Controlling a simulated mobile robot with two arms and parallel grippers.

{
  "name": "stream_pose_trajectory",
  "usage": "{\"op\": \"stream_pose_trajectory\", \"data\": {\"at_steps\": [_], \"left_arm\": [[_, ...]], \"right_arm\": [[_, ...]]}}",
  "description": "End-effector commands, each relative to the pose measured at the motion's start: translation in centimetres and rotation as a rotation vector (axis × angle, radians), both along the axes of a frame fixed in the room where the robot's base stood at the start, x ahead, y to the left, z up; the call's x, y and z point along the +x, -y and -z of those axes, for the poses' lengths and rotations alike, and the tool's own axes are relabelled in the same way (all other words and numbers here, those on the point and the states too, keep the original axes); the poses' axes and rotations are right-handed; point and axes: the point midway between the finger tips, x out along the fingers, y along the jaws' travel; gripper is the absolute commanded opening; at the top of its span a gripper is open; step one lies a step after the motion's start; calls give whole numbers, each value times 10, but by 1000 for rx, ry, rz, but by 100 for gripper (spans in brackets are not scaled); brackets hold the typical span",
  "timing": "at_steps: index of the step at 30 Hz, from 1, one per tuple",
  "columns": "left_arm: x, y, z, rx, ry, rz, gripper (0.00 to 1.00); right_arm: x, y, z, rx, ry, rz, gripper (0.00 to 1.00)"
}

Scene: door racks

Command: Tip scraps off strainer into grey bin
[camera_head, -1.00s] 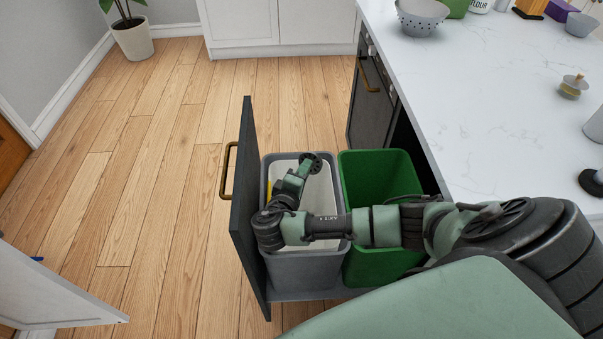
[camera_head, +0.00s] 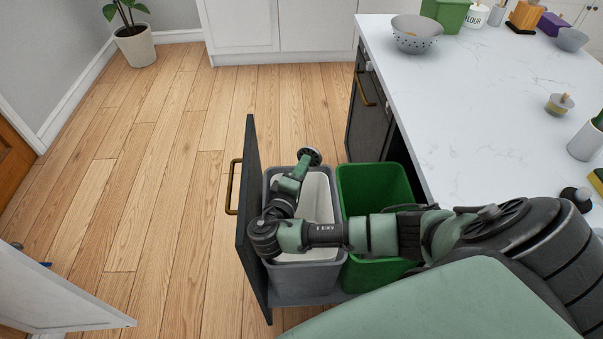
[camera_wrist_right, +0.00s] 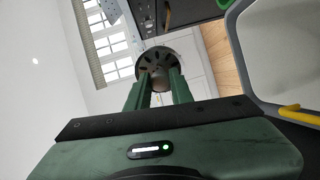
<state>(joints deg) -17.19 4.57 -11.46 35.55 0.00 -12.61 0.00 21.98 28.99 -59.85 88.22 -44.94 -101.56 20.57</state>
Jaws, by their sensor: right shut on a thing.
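The strainer (camera_head: 311,155) is a small dark round disc with slots. My right gripper (camera_head: 301,169) is shut on it, over the far part of the grey bin (camera_head: 303,283). In the right wrist view the strainer (camera_wrist_right: 154,62) sits between the green fingers (camera_wrist_right: 158,90), tilted up on edge. I see no scraps on it, though one face is hidden. The grey bin has a pale liner and stands in the pulled-out drawer. The wrist view shows its rim (camera_wrist_right: 237,55) at right and a yellow piece (camera_wrist_right: 299,108) there. My left gripper is not in view.
A green bin (camera_head: 376,181) stands right of the grey one. The dark drawer front (camera_head: 252,220) stands on the left. The white counter (camera_head: 465,110) holds a colander (camera_head: 416,36) and other items. Open wooden floor (camera_head: 175,160) lies left.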

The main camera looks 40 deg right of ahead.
Motion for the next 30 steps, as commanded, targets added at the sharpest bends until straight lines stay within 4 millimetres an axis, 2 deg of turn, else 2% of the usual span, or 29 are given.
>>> {"op": "stream_pose_trajectory", "data": {"at_steps": [30], "left_arm": [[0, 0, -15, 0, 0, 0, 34]], "right_arm": [[-1, -2, -39, -119, 66, 1, 0]]}}
